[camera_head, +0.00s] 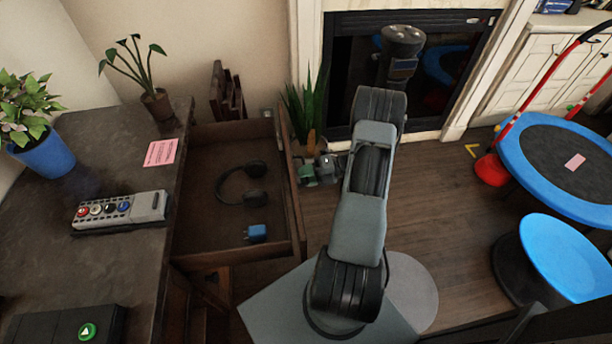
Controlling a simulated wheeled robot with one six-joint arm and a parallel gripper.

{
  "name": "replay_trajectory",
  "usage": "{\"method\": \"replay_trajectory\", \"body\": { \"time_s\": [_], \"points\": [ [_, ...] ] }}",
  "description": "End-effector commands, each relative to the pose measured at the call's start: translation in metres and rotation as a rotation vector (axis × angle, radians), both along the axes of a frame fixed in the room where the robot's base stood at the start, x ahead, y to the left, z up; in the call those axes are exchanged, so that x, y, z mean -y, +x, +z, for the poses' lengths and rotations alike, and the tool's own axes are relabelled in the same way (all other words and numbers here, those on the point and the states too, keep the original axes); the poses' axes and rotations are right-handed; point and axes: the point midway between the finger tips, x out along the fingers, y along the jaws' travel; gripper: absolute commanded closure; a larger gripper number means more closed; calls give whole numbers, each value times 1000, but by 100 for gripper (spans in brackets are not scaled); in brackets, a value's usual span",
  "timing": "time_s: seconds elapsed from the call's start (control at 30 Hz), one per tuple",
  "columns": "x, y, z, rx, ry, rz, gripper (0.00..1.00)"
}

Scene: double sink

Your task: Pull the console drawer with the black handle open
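A brown wooden drawer (288,190) stands pulled out from the right side of the dark-topped console (120,255). Its inside is visible, with black headphones (240,184) and a small blue object (255,233) in it. The drawer's outer face is turned away, so no black handle shows. My grey and black arm stands right of the drawer. A small grey mechanism just outside the drawer front looks like my gripper (322,168). It is partly hidden by my arm; its fingers and any contact with the handle cannot be made out.
On the console are a blue plant pot (45,158), a brown potted plant (157,103), a pink note (161,153) and a grey button box (120,210). A fireplace (450,60) is behind.

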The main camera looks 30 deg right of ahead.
Motion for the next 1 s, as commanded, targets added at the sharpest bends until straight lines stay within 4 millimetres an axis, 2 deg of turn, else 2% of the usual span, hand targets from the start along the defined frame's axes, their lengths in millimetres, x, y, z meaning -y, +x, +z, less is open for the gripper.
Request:
{"method": "replay_trajectory", "body": {
  "time_s": [0.2,0.33,0.8,1.0],
  "points": [
    [2,0,1,1,-1,-2,63],
    [12,-4,3,3,-1,-4,63],
    [92,-41,21,2,-2,-3,63],
    [114,-51,26,1,-1,-2,63]
  ]
}}
